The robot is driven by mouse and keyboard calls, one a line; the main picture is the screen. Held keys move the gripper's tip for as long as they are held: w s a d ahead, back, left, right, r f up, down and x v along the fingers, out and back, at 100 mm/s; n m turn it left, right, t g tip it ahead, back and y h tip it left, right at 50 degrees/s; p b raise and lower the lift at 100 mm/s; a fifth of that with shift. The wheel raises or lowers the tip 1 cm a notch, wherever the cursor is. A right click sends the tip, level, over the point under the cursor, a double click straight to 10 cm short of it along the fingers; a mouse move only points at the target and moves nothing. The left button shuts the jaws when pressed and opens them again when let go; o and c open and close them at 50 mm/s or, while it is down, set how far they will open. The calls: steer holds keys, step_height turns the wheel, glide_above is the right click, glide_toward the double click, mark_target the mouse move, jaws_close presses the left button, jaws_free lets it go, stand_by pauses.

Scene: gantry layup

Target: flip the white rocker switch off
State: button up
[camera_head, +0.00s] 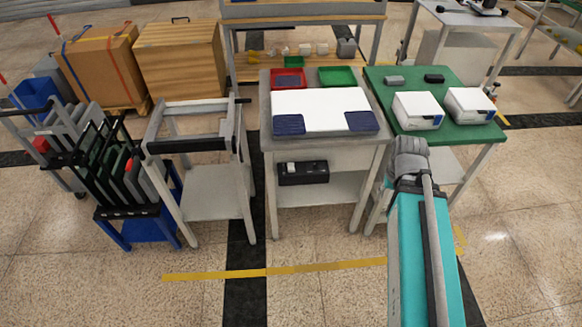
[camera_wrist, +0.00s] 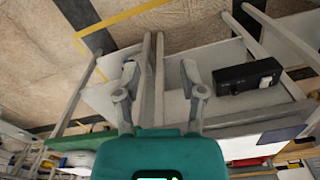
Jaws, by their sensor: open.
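A black box (camera_head: 303,174) sits on the lower shelf of the middle table in the head view. It carries a small white rocker switch (camera_head: 291,168) on its left part; which way the rocker is tilted is too small to tell. In the wrist view the black box (camera_wrist: 240,78) lies right of my fingers, with the white switch (camera_wrist: 266,81) near its right end. My gripper (camera_wrist: 159,68) is open and empty, its two fingers spread, apart from the box. In the head view my teal arm is right of the middle table, and its fingers are not clearly visible.
The middle table holds a white panel (camera_head: 322,110), dark blue pads, and red (camera_head: 288,79) and green (camera_head: 337,76) trays. A green-topped table (camera_head: 461,131) with white boxes stands right. Table legs (camera_head: 369,190) flank the shelf (camera_head: 330,192). Carts stand left; the floor in front is open.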

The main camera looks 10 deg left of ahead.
steer(key=shift+w+a, duration=0.1)
steer(key=shift+w, duration=0.05)
steer(key=c, duration=0.4)
steer(key=shift+w+a+f, duration=0.15)
steer(key=shift+w+a, duration=0.05)
steer(key=shift+w, duration=0.1)
steer(key=shift+c, duration=1.2)
steer(key=w+a+f+b, duration=0.1)
steer(key=w+a, duration=0.2)
steer(key=a, duration=0.1)
steer(key=w+a+f+n+t+b, duration=0.1)
steer(key=w+a, duration=0.3)
steer(key=w+a+f+t+b, duration=0.1)
steer(key=w+a, duration=0.3)
steer(key=shift+w+a+n+b, duration=0.2)
steer(key=shift+a+n+b, duration=0.05)
steer(key=shift+n+b, duration=0.05)
jaws_close()
steer(key=w+a+b, duration=0.1)
steer(key=w+a, duration=0.1)
steer(key=a, duration=0.4)
steer(key=w+a+f+n+t+b, duration=0.1)
steer(key=w+a, duration=0.2)
steer(key=a, duration=0.3)
steer(key=w+a+f+t+y+b, duration=0.1)
steer(key=w+a, duration=0.1)
steer(key=a, duration=0.4)
steer(key=shift+w+a+n, duration=0.3)
